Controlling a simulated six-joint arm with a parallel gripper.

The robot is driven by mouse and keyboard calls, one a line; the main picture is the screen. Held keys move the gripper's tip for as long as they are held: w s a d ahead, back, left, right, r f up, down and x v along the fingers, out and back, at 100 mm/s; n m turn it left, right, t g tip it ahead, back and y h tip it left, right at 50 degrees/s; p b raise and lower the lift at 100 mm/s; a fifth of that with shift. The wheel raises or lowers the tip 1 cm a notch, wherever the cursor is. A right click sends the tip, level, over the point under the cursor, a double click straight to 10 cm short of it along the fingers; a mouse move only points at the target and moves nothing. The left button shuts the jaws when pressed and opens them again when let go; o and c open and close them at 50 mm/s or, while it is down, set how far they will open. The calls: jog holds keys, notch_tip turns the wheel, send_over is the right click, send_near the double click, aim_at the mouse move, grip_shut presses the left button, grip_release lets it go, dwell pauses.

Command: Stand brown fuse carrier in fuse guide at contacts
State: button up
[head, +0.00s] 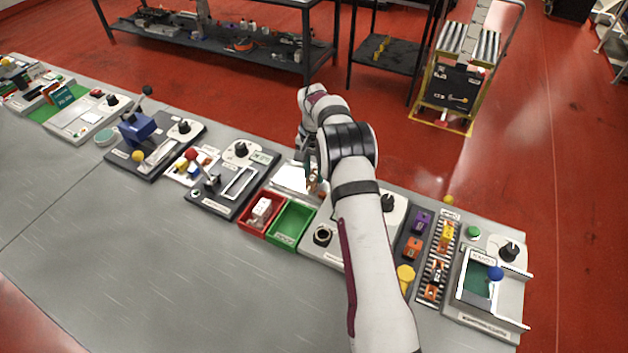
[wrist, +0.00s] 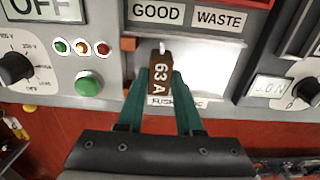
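The brown fuse carrier (wrist: 159,76), marked "63 A", shows in the middle of the wrist view with a small metal tip at its upper end. My gripper (wrist: 160,84) has its two green fingers against the carrier's sides and appears shut on it. The carrier is in front of a bright white panel with a partly covered label starting "FUSE" (wrist: 160,101), which seems to be the fuse guide. Brown-orange blocks, perhaps contacts (wrist: 128,44), show at the panel's left edge. Whether the carrier touches the guide cannot be told. In the head view my arm largely hides this station.
"GOOD" (wrist: 156,13) and "WASTE" (wrist: 219,18) labels are beyond the panel. A green button (wrist: 88,84) and a dial (wrist: 15,67) are to the left, another dial (wrist: 306,92) to the right. Red (head: 259,225) and green (head: 290,232) bins stand near the station in the head view.

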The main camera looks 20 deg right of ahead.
grip_shut()
jog(key=shift+s, duration=0.1)
jog(key=shift+s+d, duration=1)
jog(key=shift+d, duration=0.05)
jog(key=o, duration=0.7)
grip_release()
jog(key=shift+o, duration=0.2)
